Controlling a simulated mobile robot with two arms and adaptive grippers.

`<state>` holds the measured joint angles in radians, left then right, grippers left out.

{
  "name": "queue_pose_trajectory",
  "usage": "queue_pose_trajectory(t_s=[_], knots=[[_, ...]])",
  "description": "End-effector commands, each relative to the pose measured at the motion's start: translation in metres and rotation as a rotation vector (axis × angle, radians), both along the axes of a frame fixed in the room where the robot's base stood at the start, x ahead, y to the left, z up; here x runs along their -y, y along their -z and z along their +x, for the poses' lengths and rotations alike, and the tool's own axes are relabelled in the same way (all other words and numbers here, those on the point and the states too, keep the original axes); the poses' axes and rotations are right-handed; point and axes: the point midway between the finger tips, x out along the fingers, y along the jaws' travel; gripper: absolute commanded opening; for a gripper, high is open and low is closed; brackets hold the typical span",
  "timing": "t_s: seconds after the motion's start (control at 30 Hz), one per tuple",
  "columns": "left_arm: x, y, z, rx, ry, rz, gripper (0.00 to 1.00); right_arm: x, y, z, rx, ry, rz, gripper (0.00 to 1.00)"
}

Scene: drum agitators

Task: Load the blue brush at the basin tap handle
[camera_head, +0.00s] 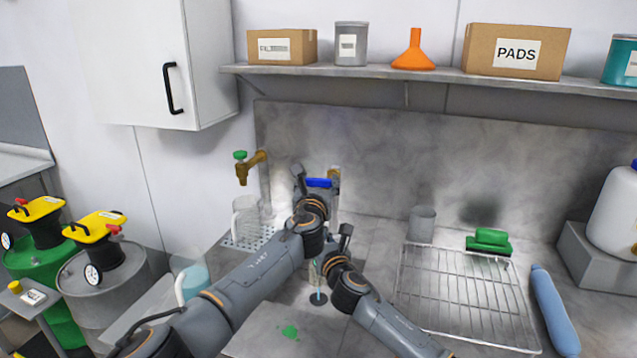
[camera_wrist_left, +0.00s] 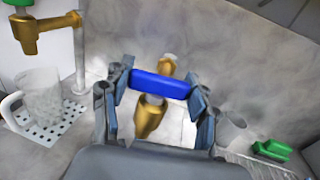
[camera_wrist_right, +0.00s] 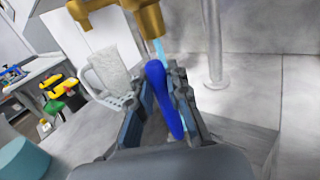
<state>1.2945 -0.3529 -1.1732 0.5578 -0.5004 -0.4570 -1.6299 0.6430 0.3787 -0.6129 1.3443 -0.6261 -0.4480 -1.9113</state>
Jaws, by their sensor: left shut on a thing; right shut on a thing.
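The basin tap (camera_wrist_left: 150,115) is brass, with a blue bar handle (camera_head: 319,183) on top. The handle also shows between my left fingers in the left wrist view (camera_wrist_left: 160,84). My left gripper (camera_wrist_left: 155,95) is shut on this handle. My right gripper (camera_wrist_right: 165,105) is shut on the blue brush (camera_wrist_right: 164,95), low in front of the tap. The brush's upper end is beside a pale blue water stream (camera_wrist_right: 160,50) from the brass spout (camera_wrist_right: 150,18). I cannot tell whether they touch. My arms hide much of the tap in the head view.
A green-handled tap (camera_head: 250,165) and a clear jug (camera_head: 245,218) stand left of the basin tap. A wire rack (camera_head: 465,290), grey cup (camera_head: 421,224) and green block (camera_head: 489,240) are to the right. A shelf (camera_head: 420,82) runs above. A green patch (camera_head: 290,331) lies in front.

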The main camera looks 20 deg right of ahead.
Motion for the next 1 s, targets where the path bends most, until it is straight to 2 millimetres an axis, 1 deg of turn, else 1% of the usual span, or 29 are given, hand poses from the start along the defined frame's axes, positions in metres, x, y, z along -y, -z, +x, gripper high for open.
queue_pose_trajectory(t_s=[0.07,0.1,0.17,0.2,0.23,0.67,0.83,1.0], knots=[[0.0,-0.001,0.0,0.001,0.001,0.001,0.28,0.0,0.0,0.0,0.001,0.0,0.0,0.0],[0.0,-0.001,0.0,0.001,0.001,0.001,0.61,0.0,0.0,0.0,0.0,0.0,0.0,0.0],[0.0,-0.001,0.0,0.001,0.001,0.001,0.73,0.0,0.0,0.0,0.0,0.0,0.0,0.0],[0.0,-0.001,0.0,0.001,0.001,0.001,0.82,0.0,0.0,0.0,0.0,0.0,0.0,0.0],[0.0,-0.001,0.0,0.001,0.001,0.001,0.83,0.0,0.0,0.0,0.0,0.0,0.0,0.0],[-0.002,0.0,-0.002,0.001,0.0,-0.001,0.83,0.0,0.0,0.0,0.0,0.0,0.0,0.0],[-0.005,0.0,-0.01,0.002,0.001,-0.005,0.83,0.0,0.0,0.0,0.001,0.0,0.0,0.0],[-0.011,0.0,-0.025,0.0,0.002,-0.003,0.83,0.0,0.0,0.0,0.001,0.0,0.0,0.0]])
